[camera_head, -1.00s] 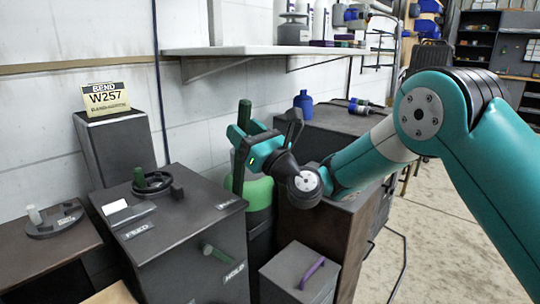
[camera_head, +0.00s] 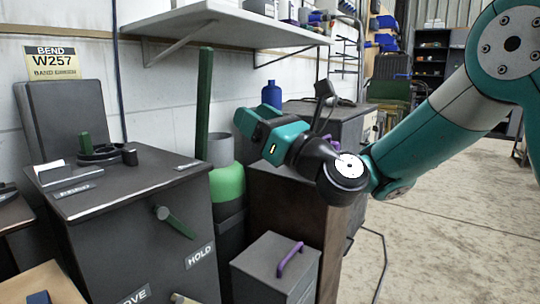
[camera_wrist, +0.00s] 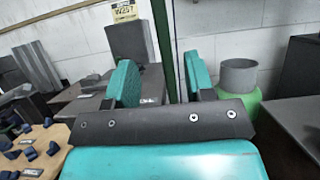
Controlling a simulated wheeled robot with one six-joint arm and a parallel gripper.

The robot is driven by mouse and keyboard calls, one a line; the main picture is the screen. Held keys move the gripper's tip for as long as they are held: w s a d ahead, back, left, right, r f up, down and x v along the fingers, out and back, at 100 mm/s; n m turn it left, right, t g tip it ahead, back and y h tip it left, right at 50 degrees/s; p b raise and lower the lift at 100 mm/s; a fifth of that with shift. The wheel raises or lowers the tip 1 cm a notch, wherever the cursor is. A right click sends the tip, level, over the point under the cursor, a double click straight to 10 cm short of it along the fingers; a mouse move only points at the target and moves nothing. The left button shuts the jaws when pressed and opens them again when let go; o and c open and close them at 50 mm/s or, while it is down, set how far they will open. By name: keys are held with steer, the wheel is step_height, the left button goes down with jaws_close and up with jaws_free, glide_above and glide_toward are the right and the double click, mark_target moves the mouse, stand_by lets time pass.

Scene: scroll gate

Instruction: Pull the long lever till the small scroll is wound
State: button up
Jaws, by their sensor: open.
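A long dark green lever (camera_head: 204,105) stands upright behind the right edge of a dark cabinet (camera_head: 140,206). In the wrist view the lever (camera_wrist: 163,45) rises beyond the gap between my fingers. My gripper (camera_head: 252,123) is open and empty, to the right of the lever in the head view with a visible gap. Its two teal fingers also show in the wrist view (camera_wrist: 160,82). A small white roll (camera_head: 50,168), perhaps the small scroll, lies on the cabinet's top left; how far it is wound cannot be told. The lever's foot is hidden.
The cabinet bears a crank with a green handle (camera_head: 86,145) and a short green lever (camera_head: 176,222) by a HOLD label. A green-and-grey cylinder (camera_head: 227,182) and a box with a purple handle (camera_head: 290,260) stand right of it. A shelf (camera_head: 220,24) overhangs behind.

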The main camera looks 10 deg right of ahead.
steer(key=b+v, duration=0.2)
steer(key=v, duration=0.1)
steer(key=shift+s+d, duration=0.1)
stand_by(1.7)
